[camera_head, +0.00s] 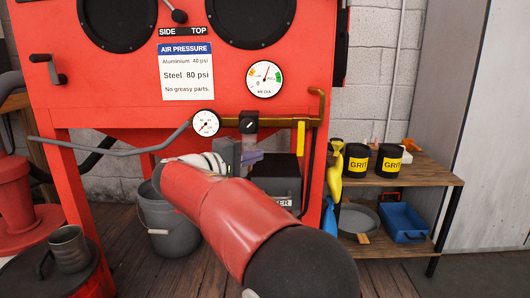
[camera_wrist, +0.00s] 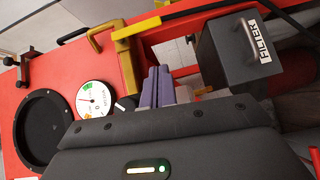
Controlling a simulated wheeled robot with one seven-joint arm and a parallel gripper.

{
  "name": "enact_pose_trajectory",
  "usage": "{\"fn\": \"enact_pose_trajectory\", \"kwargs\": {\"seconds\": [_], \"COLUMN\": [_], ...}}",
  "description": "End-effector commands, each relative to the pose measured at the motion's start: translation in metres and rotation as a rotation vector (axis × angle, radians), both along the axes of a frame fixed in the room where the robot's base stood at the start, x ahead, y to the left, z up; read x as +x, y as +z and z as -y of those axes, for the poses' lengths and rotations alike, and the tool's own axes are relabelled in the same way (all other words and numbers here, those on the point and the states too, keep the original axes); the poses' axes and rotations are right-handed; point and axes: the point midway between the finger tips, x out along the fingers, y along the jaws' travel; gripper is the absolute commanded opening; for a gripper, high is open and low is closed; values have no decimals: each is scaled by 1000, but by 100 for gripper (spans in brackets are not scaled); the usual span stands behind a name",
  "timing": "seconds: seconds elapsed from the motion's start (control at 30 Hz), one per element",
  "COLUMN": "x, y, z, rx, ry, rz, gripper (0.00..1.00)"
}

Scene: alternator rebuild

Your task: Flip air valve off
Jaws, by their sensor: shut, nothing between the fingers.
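The air valve's yellow lever (camera_head: 300,138) hangs down across the horizontal brass pipe below the red cabinet's gauges. In the wrist view the yellow lever (camera_wrist: 142,26) lies beyond my fingertips, beside the brass pipe (camera_wrist: 97,42). My gripper (camera_head: 251,158) is in front of the cabinet, to the left of the lever and a little lower, with a visible gap between them. Its purple fingers (camera_wrist: 157,86) are shut together with nothing between them. My red arm hides part of the cabinet's lower front.
A black regulator knob (camera_head: 249,123) and pressure gauge (camera_head: 205,123) sit left of the lever. A dark filter box (camera_head: 279,178) is just below the pipe. A grey bucket (camera_head: 168,220) stands on the floor. A wooden shelf (camera_head: 430,172) with grit cans is at right.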

Motion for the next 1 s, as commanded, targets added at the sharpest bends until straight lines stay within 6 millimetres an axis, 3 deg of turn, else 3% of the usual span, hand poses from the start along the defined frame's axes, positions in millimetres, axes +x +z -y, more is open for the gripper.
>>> {"fn": "enact_pose_trajectory", "kwargs": {"seconds": [0.1,0.3,0.7,0.77,0.83,0.93,1.0], "x": [-15,-28,-29,-30,-33,-49,-70], "y": [1,0,1,2,5,8,5], "z": [-16,-28,-27,-18,5,59,102], "rx": [0,1,4,16,57,167,278], "ry": [3,0,-2,-11,-29,-72,-105], "rz": [0,1,-2,-17,-58,-154,-232], "gripper": [0,0,0,0,0,0,0]}}
